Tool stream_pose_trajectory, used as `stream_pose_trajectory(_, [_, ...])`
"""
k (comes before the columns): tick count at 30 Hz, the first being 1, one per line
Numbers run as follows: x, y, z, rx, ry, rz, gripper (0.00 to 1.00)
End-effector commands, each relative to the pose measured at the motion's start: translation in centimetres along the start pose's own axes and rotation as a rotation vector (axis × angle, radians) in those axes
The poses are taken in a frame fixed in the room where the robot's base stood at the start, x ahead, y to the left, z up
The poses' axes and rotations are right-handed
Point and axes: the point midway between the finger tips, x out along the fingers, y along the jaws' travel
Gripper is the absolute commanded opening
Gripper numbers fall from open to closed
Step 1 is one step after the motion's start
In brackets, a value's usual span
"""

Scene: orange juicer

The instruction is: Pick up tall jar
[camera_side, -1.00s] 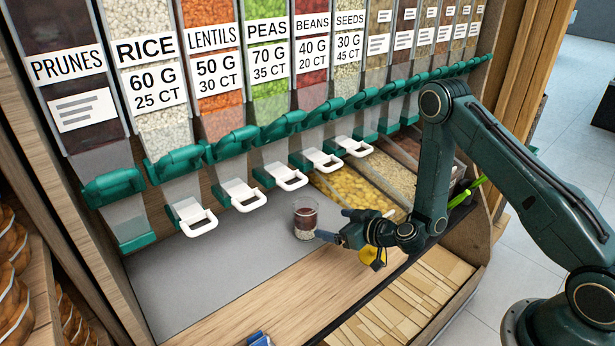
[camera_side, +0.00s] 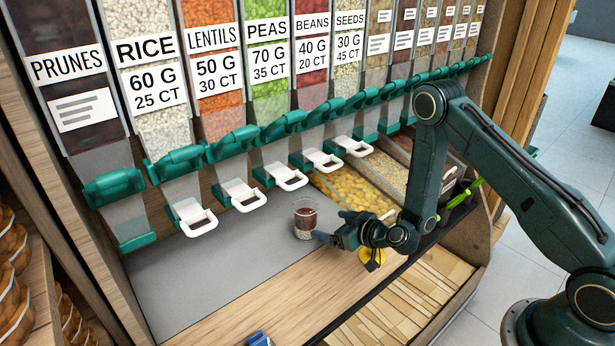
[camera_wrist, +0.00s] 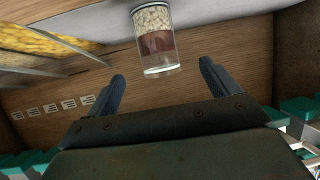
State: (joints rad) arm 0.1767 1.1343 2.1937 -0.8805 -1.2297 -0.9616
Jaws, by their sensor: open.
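The tall jar (camera_side: 305,219) is clear, with a dark red layer and a pale layer inside. It stands upright on the grey mat below the dispensers. In the wrist view the jar (camera_wrist: 155,42) shows ahead of my gripper, roughly in line with the gap between the fingers. My gripper (camera_side: 328,226) is open, just right of the jar in the side view. In the wrist view the two fingers of my gripper (camera_wrist: 162,85) are spread apart with nothing between them.
A row of dispensers with white handles (camera_side: 287,178) hangs behind the jar. Bins of yellow pieces (camera_side: 352,192) lie to the right. A yellow object (camera_side: 372,258) is below my wrist. A blue object (camera_side: 259,339) lies at the front edge. The grey mat (camera_side: 205,275) is clear on the left.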

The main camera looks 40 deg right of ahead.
Motion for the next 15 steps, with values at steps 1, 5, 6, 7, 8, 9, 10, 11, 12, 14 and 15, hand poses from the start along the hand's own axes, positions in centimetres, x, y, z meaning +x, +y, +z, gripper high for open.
stream_pose_trajectory(1, [0.2, 0.0, -0.1, -0.002, 0.001, 0.000, 0.88])
stream_pose_trajectory(5, [0.7, 0.1, -0.2, -0.001, 0.003, 0.003, 0.88])
stream_pose_trajectory(6, [0.9, 0.1, -0.2, 0.000, 0.004, 0.004, 0.88])
stream_pose_trajectory(7, [1.0, 0.2, -0.3, -0.001, 0.004, 0.005, 0.88])
stream_pose_trajectory(8, [1.2, 0.1, -0.2, 0.000, 0.003, 0.004, 0.88])
stream_pose_trajectory(9, [1.4, 0.1, -0.2, -0.001, 0.003, 0.002, 0.88])
stream_pose_trajectory(10, [1.6, 0.1, -0.2, -0.002, 0.003, 0.001, 0.88])
stream_pose_trajectory(11, [1.8, 0.1, -0.2, -0.001, 0.003, 0.001, 0.88])
stream_pose_trajectory(12, [2.1, 0.1, -0.1, -0.002, 0.003, 0.001, 0.88])
stream_pose_trajectory(14, [2.5, 0.1, -0.1, -0.002, 0.003, 0.001, 0.88])
stream_pose_trajectory(15, [2.7, 0.1, -0.1, -0.002, 0.003, 0.002, 0.88])
